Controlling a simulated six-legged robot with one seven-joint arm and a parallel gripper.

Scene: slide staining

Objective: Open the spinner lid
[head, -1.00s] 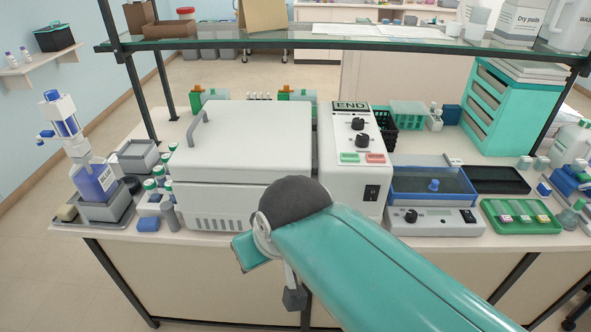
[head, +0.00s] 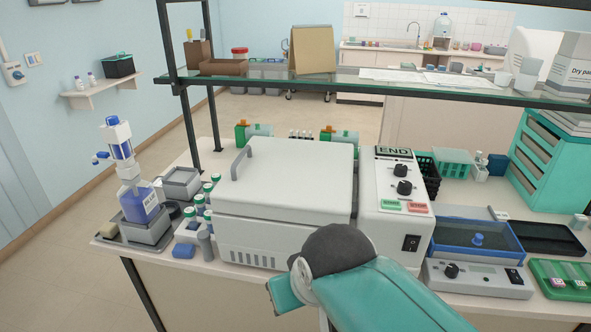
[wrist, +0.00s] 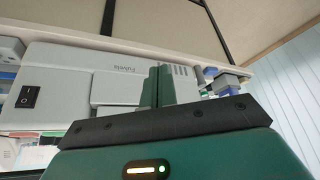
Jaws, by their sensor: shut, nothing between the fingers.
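The spinner (head: 275,232) is a white box on the bench in the head view. Its lid (head: 300,170) lies shut on top, with a grey bar handle (head: 240,164) at the left. The control panel (head: 395,205) beside it reads END and has two knobs and green and red buttons. In the wrist view my gripper (wrist: 158,85) is shut and empty, its two green fingers together in front of the spinner's front wall (wrist: 85,75). The handle does not show in the wrist view. In the head view my arm covers part of the spinner's lower right front, and the fingertips are hidden.
A glass shelf (head: 390,84) on dark posts runs above and behind the spinner. Green-capped bottles (head: 206,205) and a blue bottle (head: 145,203) stand to its left. A blue-framed tray device (head: 478,245) is to the right. The space above the lid looks clear.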

